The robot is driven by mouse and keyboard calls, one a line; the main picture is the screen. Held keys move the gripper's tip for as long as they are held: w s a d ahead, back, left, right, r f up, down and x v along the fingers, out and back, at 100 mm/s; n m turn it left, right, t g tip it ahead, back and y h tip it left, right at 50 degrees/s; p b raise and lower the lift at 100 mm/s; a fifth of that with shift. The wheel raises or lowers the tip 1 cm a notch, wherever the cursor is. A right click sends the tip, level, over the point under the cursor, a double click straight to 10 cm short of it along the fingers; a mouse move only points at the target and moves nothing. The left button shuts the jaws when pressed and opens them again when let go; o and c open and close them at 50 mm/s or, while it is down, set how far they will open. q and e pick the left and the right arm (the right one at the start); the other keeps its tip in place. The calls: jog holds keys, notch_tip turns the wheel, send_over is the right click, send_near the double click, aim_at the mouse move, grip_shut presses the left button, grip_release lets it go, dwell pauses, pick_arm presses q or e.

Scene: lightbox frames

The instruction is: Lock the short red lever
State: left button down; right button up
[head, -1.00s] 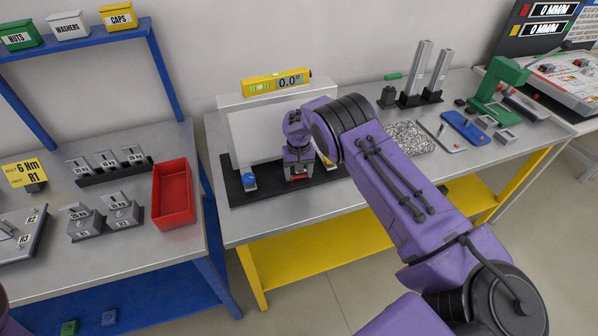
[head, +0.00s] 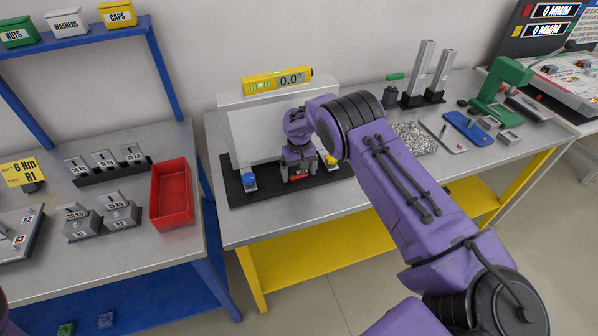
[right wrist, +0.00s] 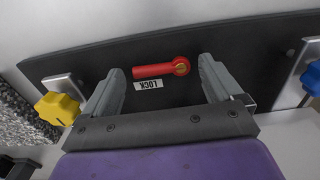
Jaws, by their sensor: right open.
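The short red lever (right wrist: 160,70) shows in the right wrist view on a dark base plate, lying sideways with its round pivot end at the right. A white LOCK label (right wrist: 149,85) sits just beside its free end. My right gripper (right wrist: 160,75) is open, with one finger on each side of the lever and a gap to both. In the head view my right gripper (head: 299,167) points down over the black base plate (head: 237,195), and only a bit of red shows below it. My left gripper is not in view.
A blue knob (head: 249,181) and a yellow knob (head: 331,160) stand on the plate either side of the gripper. A white panel (head: 256,138) with a yellow level (head: 277,81) reading 0.0° rises behind. A red bin (head: 171,194) stands on the left bench.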

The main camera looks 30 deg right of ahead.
notch_tip(320, 180, up, 10)
jog(key=b, duration=0.3)
jog(key=shift+r, duration=0.2)
